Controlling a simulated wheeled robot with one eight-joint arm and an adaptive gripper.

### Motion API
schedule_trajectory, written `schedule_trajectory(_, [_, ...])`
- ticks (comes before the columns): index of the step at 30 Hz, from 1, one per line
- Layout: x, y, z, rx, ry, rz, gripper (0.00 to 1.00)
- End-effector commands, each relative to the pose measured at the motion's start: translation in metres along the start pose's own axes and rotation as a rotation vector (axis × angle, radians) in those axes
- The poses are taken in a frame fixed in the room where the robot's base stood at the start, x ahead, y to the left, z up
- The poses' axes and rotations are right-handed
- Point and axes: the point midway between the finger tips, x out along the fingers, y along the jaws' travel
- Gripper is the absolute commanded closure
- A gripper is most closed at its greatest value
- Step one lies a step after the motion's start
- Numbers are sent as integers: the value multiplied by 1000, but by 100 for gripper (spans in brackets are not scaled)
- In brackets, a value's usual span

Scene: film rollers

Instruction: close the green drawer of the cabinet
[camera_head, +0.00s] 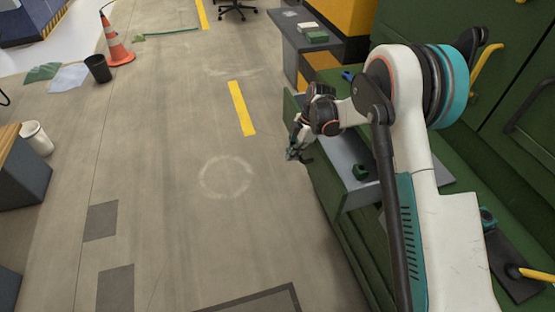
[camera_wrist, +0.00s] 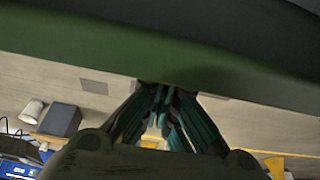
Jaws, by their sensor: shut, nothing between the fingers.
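The green drawer (camera_head: 322,178) of the cabinet (camera_head: 362,255) stands out toward the floor on the right side of the head view. Its top shows a grey surface, partly hidden by my arm. My gripper (camera_head: 295,152) is at the floor side of the drawer's outer face, near its far end. In the wrist view, my gripper's fingers (camera_wrist: 163,92) are together and empty. Their tips reach the lower edge of a broad green panel (camera_wrist: 150,50), which looks like the drawer's front. I cannot tell whether they touch it.
A small green object (camera_head: 362,172) is on the grey surface. A grey bench (camera_head: 300,38) holding a green box (camera_head: 317,37) stands beyond. An orange cone (camera_head: 117,48), a black bin (camera_head: 98,68) and a white bin (camera_head: 37,138) stand left. The middle floor is clear.

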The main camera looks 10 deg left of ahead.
Motion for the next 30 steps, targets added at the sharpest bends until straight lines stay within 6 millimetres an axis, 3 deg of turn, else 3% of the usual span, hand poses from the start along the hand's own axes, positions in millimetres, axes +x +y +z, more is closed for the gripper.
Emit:
schedule_trajectory(6, [-12, 0, 39, 2, -1, 0, 100])
schedule_trajectory(12, [-18, -1, 57, 0, -1, 1, 100])
schedule_trajectory(30, [-20, 0, 62, -1, -1, 0, 100])
